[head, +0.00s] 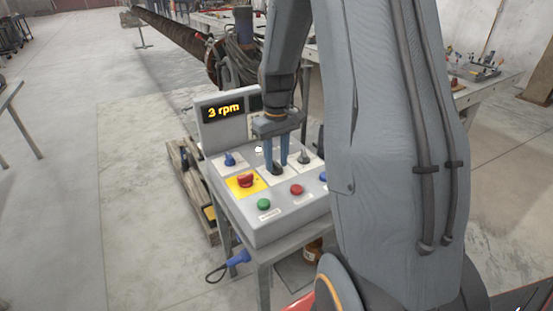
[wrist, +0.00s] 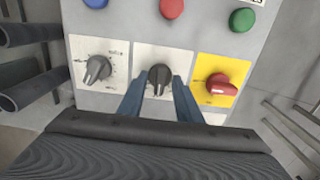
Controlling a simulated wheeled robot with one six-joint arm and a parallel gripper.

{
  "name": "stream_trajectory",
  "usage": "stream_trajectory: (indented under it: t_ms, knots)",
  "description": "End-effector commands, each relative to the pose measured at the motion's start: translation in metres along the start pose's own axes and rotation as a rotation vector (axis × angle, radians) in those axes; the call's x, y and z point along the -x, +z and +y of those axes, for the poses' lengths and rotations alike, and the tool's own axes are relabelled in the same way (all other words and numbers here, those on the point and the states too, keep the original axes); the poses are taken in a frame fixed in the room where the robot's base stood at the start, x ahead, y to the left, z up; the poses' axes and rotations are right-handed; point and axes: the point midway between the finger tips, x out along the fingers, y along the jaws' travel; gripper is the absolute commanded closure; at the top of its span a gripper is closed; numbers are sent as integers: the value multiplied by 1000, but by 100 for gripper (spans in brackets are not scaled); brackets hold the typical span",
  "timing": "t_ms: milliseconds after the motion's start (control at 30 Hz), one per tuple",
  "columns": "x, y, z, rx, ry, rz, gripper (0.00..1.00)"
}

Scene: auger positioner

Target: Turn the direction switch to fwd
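A black rotary knob (wrist: 160,78) sits on a white plate in the middle of the control box; it also shows in the head view (head: 276,169). Its pointer looks roughly in line with my fingers, and its label is too small to read, so I cannot tell its setting. My gripper (wrist: 160,88) is over this knob, with one blue finger on each side of it. The fingers are apart, with a narrow gap visible beside the knob in the wrist view. In the head view my gripper (head: 276,162) points down at the box, partly hiding the plate.
The control box (head: 285,222) stands on a grey stand. A red switch on yellow (head: 246,181) and a dark knob (head: 303,158) flank the middle knob. Green (head: 264,204) and red (head: 296,190) buttons lie in front. A display (head: 223,111) reads "3 rpm".

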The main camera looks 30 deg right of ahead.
Motion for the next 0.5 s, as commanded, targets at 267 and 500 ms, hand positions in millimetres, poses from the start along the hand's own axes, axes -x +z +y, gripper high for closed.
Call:
stream_trajectory:
  t_ms: [267, 500]
  knots:
    - [0, 0, 0, 0, 0, 0, 76]
    - [0, 0, 0, 0, 0, 0, 100]
